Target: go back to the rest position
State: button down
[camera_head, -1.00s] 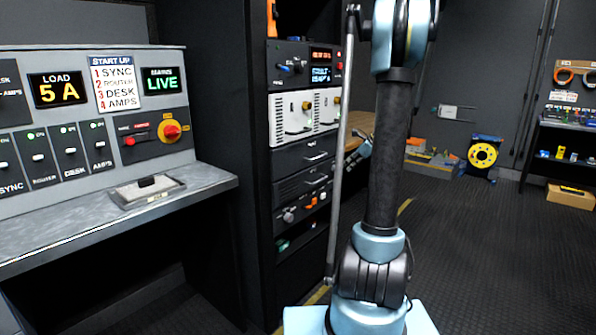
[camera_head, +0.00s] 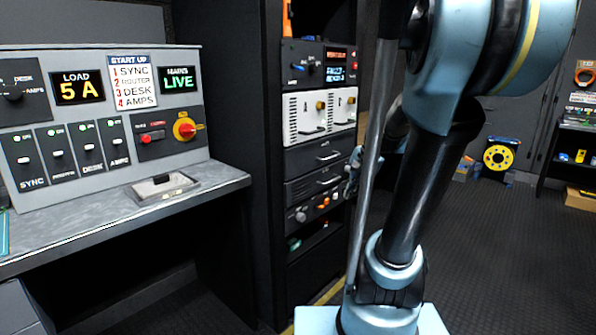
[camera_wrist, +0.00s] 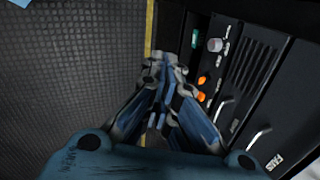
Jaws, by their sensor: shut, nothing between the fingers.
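My gripper (camera_wrist: 163,72) points down in the wrist view, its fingers close together and shut with nothing between them. The floor and the front of the equipment rack (camera_wrist: 248,80) lie beyond it. In the head view my arm stands in front of the rack and leans to the right. A small part of my gripper (camera_head: 353,172) shows to the left of the arm, near the lower rack drawers; the rest is hidden behind the arm.
The control desk (camera_head: 225,178) with its switch panel (camera_head: 100,120) stands at the left. The rack's drawers (camera_head: 318,155) are close to my arm. A yellow cable reel (camera_head: 498,155) and a shelf (camera_head: 578,125) stand at the back right. The dark floor (camera_head: 490,240) at right is clear.

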jog(key=s+f+n+h, duration=0.1)
jog(key=s+f+n, duration=0.2)
jog(key=s, duration=0.2)
jog(key=s+d+f+n+h, duration=0.1)
jog(key=s+f+n, duration=0.1)
jog(key=s+n, duration=0.2)
jog(key=s+f+n, duration=0.3)
jog(key=s, duration=0.5)
jog(key=shift+d+f+g+h, duration=0.15)
jog(key=shift+f+g+h, duration=0.15)
jog(key=shift+f+h, duration=0.1)
jog(key=shift+s, duration=0.1)
jog(key=shift+w+f, duration=0.15)
jog(key=shift+w, duration=0.3)
jog(key=c, duration=2.4)
grip_release()
